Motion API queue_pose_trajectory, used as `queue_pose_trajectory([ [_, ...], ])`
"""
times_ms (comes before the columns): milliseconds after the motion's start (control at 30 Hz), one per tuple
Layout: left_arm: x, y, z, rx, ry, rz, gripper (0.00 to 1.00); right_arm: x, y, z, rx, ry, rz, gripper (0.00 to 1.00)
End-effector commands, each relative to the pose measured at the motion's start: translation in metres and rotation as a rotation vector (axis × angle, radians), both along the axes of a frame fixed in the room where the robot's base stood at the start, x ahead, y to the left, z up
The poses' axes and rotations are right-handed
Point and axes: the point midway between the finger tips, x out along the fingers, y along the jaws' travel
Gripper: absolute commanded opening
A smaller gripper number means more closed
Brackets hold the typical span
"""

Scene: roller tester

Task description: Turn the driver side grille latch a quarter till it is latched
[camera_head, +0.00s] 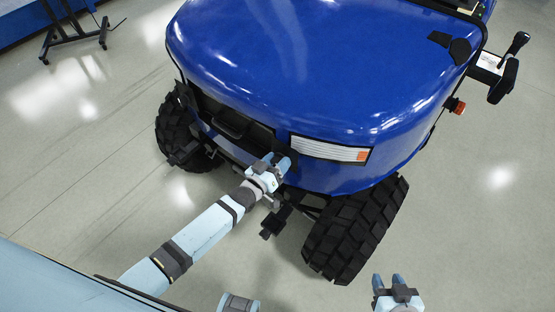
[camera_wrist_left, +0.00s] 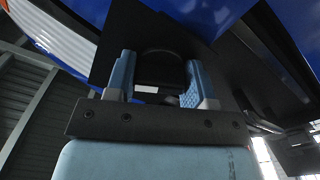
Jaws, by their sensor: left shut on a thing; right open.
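The blue tractor hood (camera_head: 275,70) fills the upper middle of the head view, with its dark front grille (camera_head: 235,123) below. My left gripper (camera_head: 277,164) reaches the front between the grille and the headlight, and its fingers hide the latch in that view. In the left wrist view its two blue fingers (camera_wrist_left: 159,77) stand on either side of a dark, rounded latch (camera_wrist_left: 160,56) against a black panel, shut on it. The latch's exact turn angle is hard to tell. My right gripper (camera_head: 389,280) is open and empty at the lower right, well away from the tractor.
A white headlight (camera_head: 325,150) with an orange end is right of my left gripper. Large black tyres (camera_head: 355,228) stand at both front corners. A dark stand (camera_head: 70,35) is at the upper left. The floor right of the tractor is clear.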

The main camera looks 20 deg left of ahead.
Motion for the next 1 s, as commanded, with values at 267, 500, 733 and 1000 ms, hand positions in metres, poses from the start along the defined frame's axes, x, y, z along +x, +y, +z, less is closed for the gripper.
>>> queue_pose_trajectory([
  [267, -0.0002, -0.0002, 0.0003, 0.202, -0.073, 0.001, 0.25, -0.0015, -0.0010, 0.0011, -0.005, 0.002, 0.002, 0.43],
  [500, -0.0002, 0.0004, -0.0001, 0.318, -0.115, 0.001, 0.25, -0.0013, -0.0010, 0.0031, -0.004, 0.001, 0.002, 0.43],
  [733, -0.0002, 0.0003, -0.0002, 0.368, -0.133, 0.000, 0.25, -0.0002, -0.0008, 0.0070, -0.002, -0.004, 0.002, 0.43],
  [1000, -0.0001, 0.0003, -0.0003, 0.380, -0.138, 0.000, 0.25, 0.0000, -0.0006, 0.0075, -0.002, -0.005, 0.002, 0.43],
])
